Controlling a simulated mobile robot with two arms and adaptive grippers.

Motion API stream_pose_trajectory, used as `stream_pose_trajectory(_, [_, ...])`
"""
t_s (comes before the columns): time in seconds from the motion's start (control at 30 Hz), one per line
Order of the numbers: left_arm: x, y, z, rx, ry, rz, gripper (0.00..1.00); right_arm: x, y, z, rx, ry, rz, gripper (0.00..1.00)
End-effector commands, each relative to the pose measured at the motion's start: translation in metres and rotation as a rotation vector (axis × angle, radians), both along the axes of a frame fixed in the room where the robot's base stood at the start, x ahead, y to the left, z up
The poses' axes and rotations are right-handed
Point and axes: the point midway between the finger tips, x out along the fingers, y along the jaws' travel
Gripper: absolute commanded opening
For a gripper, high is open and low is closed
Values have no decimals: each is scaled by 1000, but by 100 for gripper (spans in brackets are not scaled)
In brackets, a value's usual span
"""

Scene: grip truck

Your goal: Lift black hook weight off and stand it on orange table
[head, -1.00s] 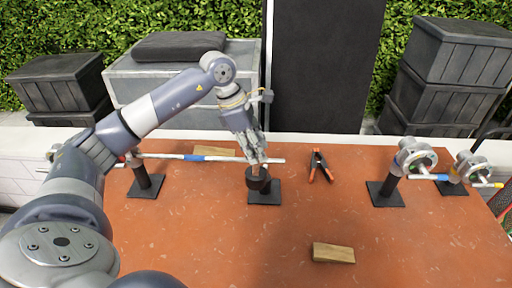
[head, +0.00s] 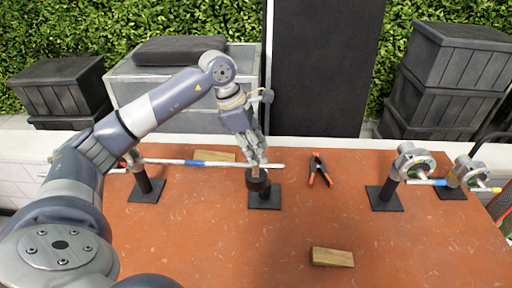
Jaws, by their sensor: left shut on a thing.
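The black hook weight (head: 257,181) is a short dark cylinder at the middle of the table, just below the right part of a long white rod (head: 226,163) with a blue band. My left gripper (head: 258,165) is directly above the weight, pointing down, shut at its top by the rod. The fingers cover the hook, so I cannot tell whether it still touches the rod. Behind and below the weight is a black stand with a square base (head: 265,197). The orange table (head: 200,240) spreads all around. My right gripper is not in view.
A black and orange clamp (head: 320,170) lies right of the weight. A wooden block (head: 332,257) lies at the front, another (head: 214,157) behind the rod. Stands with round metal fittings (head: 411,165) are at the right. The front left and centre of the table are clear.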

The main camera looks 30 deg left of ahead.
Motion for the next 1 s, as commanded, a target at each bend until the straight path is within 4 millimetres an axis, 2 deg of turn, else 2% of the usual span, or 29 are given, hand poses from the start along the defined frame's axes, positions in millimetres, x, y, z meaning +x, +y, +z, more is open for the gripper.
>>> stream_pose_trajectory(1.0, [-38, -24, 1, -1, -2, 0, 0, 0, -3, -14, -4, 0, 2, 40])
